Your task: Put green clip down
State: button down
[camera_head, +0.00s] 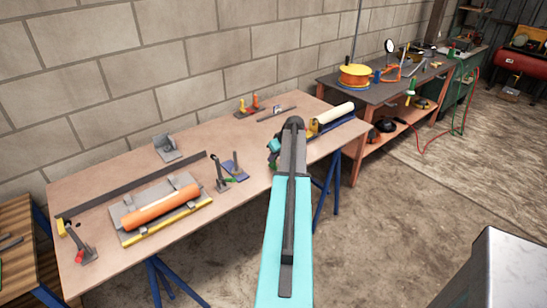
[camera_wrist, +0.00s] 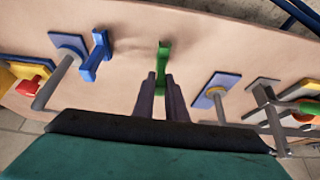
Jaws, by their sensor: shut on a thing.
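The green clip (camera_wrist: 163,52) shows in the wrist view, held between the two dark fingers of my gripper (camera_wrist: 160,82). Its upper part sticks out beyond the fingertips over the tan tabletop. I cannot tell whether it touches the table. In the head view my teal arm reaches over the right part of the workbench (camera_head: 130,172), and it hides the fingers and the clip.
In the wrist view a blue clip (camera_wrist: 95,56) and a blue plate with a grey rod (camera_wrist: 66,45) are left of the green clip; another blue plate (camera_wrist: 219,85) is right. An orange cylinder (camera_head: 162,207) lies on the bench's left part. Bare tabletop surrounds the clip.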

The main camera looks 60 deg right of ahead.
jog(key=shift+f, duration=0.25)
jog(key=shift+f, duration=0.15)
jog(key=c, duration=1.8)
grip_release()
jog(key=shift+o, duration=0.2)
jog(key=shift+r, duration=0.25)
jog(key=b+v, duration=0.2)
jog(key=v, duration=1)
jog(key=shift+b, duration=0.3)
jog(key=shift+s+f, duration=0.1)
